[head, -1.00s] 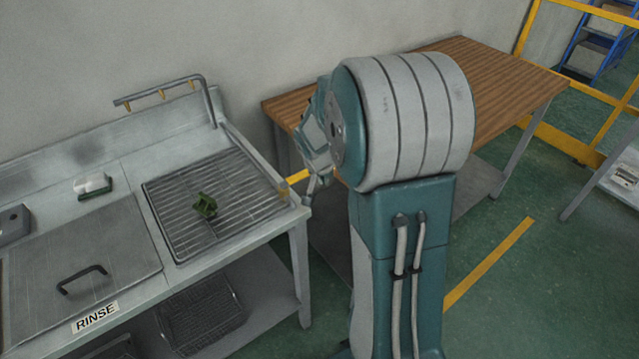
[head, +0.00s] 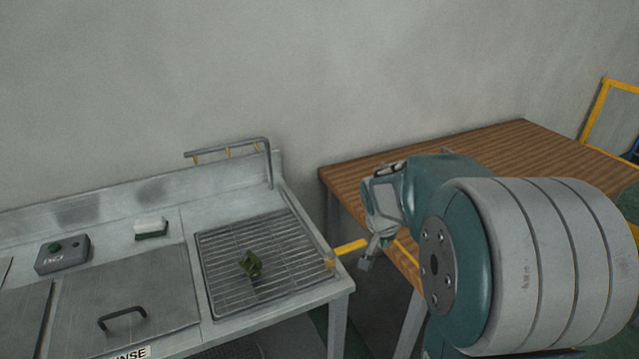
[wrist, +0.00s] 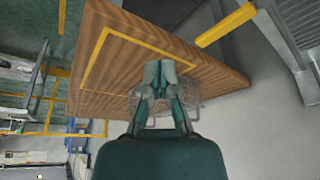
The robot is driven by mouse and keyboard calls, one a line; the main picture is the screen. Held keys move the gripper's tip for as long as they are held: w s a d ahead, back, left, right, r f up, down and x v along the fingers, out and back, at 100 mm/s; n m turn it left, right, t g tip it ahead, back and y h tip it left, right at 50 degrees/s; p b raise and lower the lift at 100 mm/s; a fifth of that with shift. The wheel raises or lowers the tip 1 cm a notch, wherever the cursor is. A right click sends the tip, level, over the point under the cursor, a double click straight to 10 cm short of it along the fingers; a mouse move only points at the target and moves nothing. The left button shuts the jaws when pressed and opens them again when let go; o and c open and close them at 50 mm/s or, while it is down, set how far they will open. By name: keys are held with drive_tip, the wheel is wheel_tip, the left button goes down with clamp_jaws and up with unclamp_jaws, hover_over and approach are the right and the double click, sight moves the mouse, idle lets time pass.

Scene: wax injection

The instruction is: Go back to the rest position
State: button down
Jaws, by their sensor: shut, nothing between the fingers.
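My gripper (head: 368,262) hangs at the end of my arm in the head view, in the gap between the steel sink bench and the wooden table. In the wrist view my gripper (wrist: 160,68) has its fingers together, with nothing between them. Behind the fingers the wooden table (wrist: 215,82) shows, with a yellow outline on its top and a wire basket partly hidden by the fingers. A green part (head: 250,264) lies on the drain rack, left of my gripper and apart from it.
The steel bench (head: 340,287) carries the wire drain rack (head: 222,287), a lidded basin (head: 140,285), a white block (head: 151,227) and a grey box with a green button (head: 62,255). A pipe rail (head: 225,152) stands at its back. The wooden table (head: 480,143) is behind my arm.

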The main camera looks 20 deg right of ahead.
drive_tip(key=shift+a, duration=0.1)
drive_tip(key=s+a+r+n+t+y, duration=0.1)
drive_tip(key=s+a+r+n, duration=0.3)
drive_tip(key=s+a, duration=0.5)
drive_tip(key=s+a+r+n+t+y, duration=0.1)
drive_tip(key=s+a+r+n+y, duration=0.1)
drive_tip(key=s+a+r+n, duration=0.3)
drive_tip(key=s+a, duration=0.4)
drive_tip(key=s, duration=0.1)
drive_tip(key=shift+a+r+t, duration=0.3)
drive_tip(key=shift+r, duration=0.05)
